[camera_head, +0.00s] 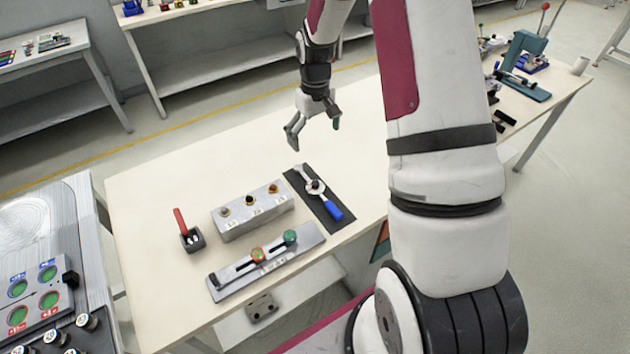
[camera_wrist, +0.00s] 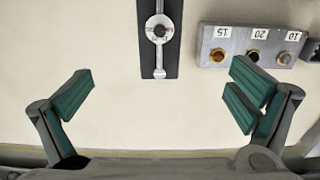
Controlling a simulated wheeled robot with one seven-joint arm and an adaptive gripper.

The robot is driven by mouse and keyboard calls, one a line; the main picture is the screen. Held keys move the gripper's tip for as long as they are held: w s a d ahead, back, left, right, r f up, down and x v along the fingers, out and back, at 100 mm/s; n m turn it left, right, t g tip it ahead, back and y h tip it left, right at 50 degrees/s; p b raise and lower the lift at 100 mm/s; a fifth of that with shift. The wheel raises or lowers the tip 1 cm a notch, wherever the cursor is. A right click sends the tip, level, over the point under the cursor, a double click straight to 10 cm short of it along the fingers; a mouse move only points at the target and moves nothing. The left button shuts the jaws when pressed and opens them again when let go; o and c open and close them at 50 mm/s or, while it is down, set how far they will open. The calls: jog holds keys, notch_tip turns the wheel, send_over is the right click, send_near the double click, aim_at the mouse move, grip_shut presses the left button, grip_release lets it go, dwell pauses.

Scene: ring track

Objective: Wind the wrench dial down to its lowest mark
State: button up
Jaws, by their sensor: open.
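A wrench (camera_head: 332,208) with a blue handle and a metal shaft lies on a black mat (camera_head: 300,179) on the table. Its round dial (camera_head: 316,187), dark in the middle, sits on the shaft. In the wrist view the dial (camera_wrist: 159,30) shows at the top centre on the mat (camera_wrist: 148,66), and the blue handle is out of frame. The dial's marks are too small to read. My gripper (camera_head: 314,131) is open and empty above the table, behind the mat and apart from the wrench. Its two green-padded fingers are spread wide in the wrist view (camera_wrist: 162,88).
A grey block (camera_head: 252,214) with several fittings stands left of the mat; its labels read 15, 20 and 10 in the wrist view (camera_wrist: 232,57). A slide fixture (camera_head: 240,274) with red and green knobs lies in front. A small dark box (camera_head: 193,241) stands left. The table's back is clear.

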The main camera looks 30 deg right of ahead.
notch_tip(320, 180, down, 9)
jog(key=b, duration=0.2)
dwell(0.6)
jog(key=s+a+r+t+p, duration=0.1)
jog(key=a+r, duration=0.1)
jog(key=r, duration=0.8)
jog(key=s+a+r+p, duration=0.1)
jog(key=a+r, duration=0.1)
jog(key=r, duration=0.9)
jog(key=s+a+r+t+b, duration=0.1)
jog(key=s+a+r+t, duration=0.1)
jog(key=s+a+r, duration=0.45)
jog(key=s+a+r+t, duration=0.1)
jog(key=s+a+r, duration=0.1)
jog(key=s, duration=0.5)
jog(key=s+a+r+t+b, duration=0.1)
jog(key=s+a+r, duration=0.1)
jog(key=s+r, duration=0.3)
jog(key=s, duration=0.3)
jog(key=shift+s+a+t, duration=0.2)
jog(key=shift+a+t, duration=0.1)
jog(key=shift+a, duration=0.05)
